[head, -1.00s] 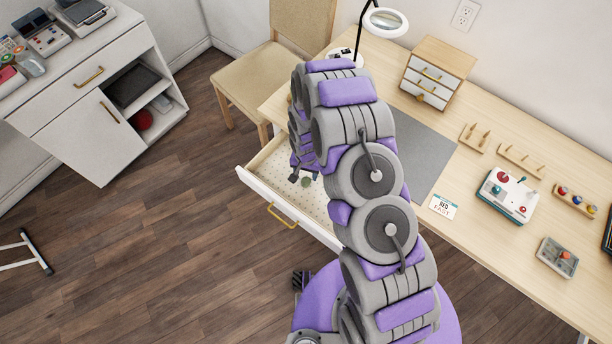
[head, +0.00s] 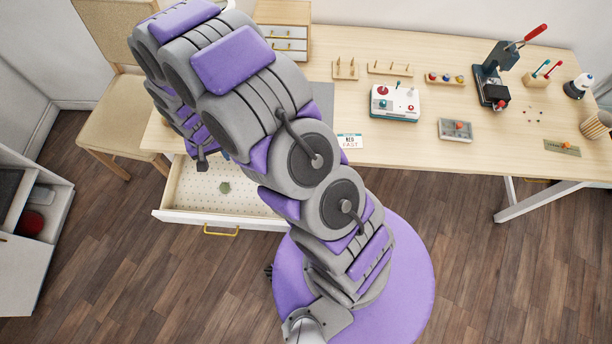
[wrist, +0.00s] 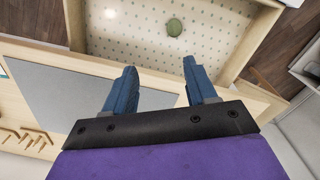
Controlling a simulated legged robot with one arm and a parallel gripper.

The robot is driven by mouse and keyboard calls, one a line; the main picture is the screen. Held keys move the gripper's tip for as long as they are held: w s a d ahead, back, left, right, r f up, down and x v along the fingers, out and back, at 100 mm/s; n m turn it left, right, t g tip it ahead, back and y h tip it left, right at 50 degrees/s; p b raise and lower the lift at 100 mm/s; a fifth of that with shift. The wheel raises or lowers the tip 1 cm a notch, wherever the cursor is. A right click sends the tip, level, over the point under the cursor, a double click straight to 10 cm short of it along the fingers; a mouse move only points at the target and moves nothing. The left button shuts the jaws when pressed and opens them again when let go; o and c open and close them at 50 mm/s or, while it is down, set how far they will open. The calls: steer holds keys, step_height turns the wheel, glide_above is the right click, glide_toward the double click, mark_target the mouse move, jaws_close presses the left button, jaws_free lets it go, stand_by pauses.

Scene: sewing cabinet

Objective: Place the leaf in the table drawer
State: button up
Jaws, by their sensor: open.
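The table drawer (head: 185,200) is pulled open, with a dotted lining and a gold handle. A small green leaf (head: 224,187) lies on its floor in the head view. The leaf also shows in the wrist view (wrist: 174,27), inside the open drawer (wrist: 115,38). My gripper (wrist: 157,75) is open and empty, its two blue fingers apart. In the wrist view the leaf lies beyond the fingertips, clear of both. In the head view my gripper (head: 202,160) is near the drawer's back left part, partly hidden by my arm.
The table (head: 400,145) holds a red-and-white control box (head: 395,103), peg racks, a small drawer cabinet (head: 284,35) and a press (head: 493,85). A chair (head: 115,95) stands at the left. The floor in front of the drawer is clear.

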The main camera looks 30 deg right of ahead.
steer(key=s+d+r+n, duration=0.1)
steer(key=s+d+r, duration=0.2)
steer(key=s+r, duration=0.35)
steer(key=s+d+r, duration=0.3)
steer(key=d+r, duration=0.1)
steer(key=r, duration=0.6)
steer(key=s+d+r, duration=0.1)
steer(key=s+r, duration=0.2)
steer(key=s, duration=0.4)
steer(key=s+d+r+n+g, duration=0.1)
steer(key=s+d+r, duration=0.1)
steer(key=s+r, duration=0.2)
steer(key=s+d+r, duration=0.1)
steer(key=s+r, duration=0.2)
steer(key=s, duration=0.7)
steer(key=shift+s+d+r, duration=0.2)
steer(key=shift+d+r, duration=0.1)
steer(key=shift+r, duration=0.1)
